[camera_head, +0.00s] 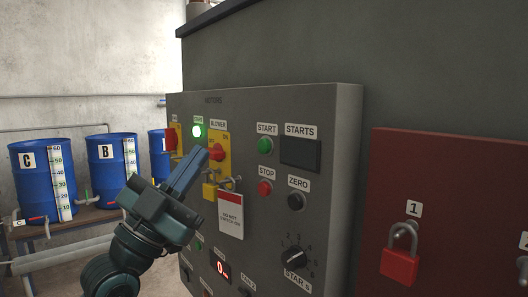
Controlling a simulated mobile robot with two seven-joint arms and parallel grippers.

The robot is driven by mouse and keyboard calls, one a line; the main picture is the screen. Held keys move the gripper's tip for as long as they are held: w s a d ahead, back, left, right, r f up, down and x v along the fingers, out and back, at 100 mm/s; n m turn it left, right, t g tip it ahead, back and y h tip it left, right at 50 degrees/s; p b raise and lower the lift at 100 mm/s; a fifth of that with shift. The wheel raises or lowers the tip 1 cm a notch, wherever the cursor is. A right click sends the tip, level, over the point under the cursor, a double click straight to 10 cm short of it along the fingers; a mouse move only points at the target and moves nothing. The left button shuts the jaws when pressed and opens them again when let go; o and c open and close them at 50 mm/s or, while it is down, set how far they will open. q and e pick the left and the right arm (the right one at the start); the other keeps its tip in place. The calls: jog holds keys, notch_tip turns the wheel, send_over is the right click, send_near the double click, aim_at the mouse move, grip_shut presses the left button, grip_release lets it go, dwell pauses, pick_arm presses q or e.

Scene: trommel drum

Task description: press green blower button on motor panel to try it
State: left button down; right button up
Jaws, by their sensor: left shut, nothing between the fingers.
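The grey motor panel (345,120) is headed "MOTORS". A bright green light or button (196,131) glows at its upper left. Beside it, under a "BLOWER" label, a red switch (216,152) sits on a yellow plate with a padlock (209,191) and a "DO NOT SWITCH ON" tag (230,214). An unlit green button (265,145) is under "START", with a red "STOP" button (265,188) below. I cannot tell which green one is the blower's. My left gripper (198,153) is shut and empty, its fingertips just below the glowing green one; contact is unclear. It hides part of the panel. My right gripper is not in view.
A dark red board (450,215) with padlocks (401,253) stands at the right. Several blue drums (45,180) stand on a bench at the left. A black knob (296,256) and a red-lit display (221,267) are low on the panel.

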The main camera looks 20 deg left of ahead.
aim_at(264, 146)
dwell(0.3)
pick_arm(q)
jog(key=w+d+p, duration=0.1)
jog(key=w+d, duration=0.3)
jog(key=w, duration=0.3)
jog(key=shift+w+d, duration=0.2)
jog(key=shift+w, duration=0.1)
jog(key=shift+w+d, duration=0.1)
jog(key=shift+w, duration=0.05)
dwell(1.9)
jog(key=shift+w+d, duration=0.15)
jog(key=shift+w, duration=0.05)
jog(key=shift+w+d+p, duration=0.2)
jog(key=shift+w+p, duration=0.15)
jog(key=shift+w, duration=0.05)
dwell(0.7)
jog(key=shift+s, duration=0.1)
jog(key=shift+s+a, duration=0.45)
jog(key=shift+s, duration=0.2)
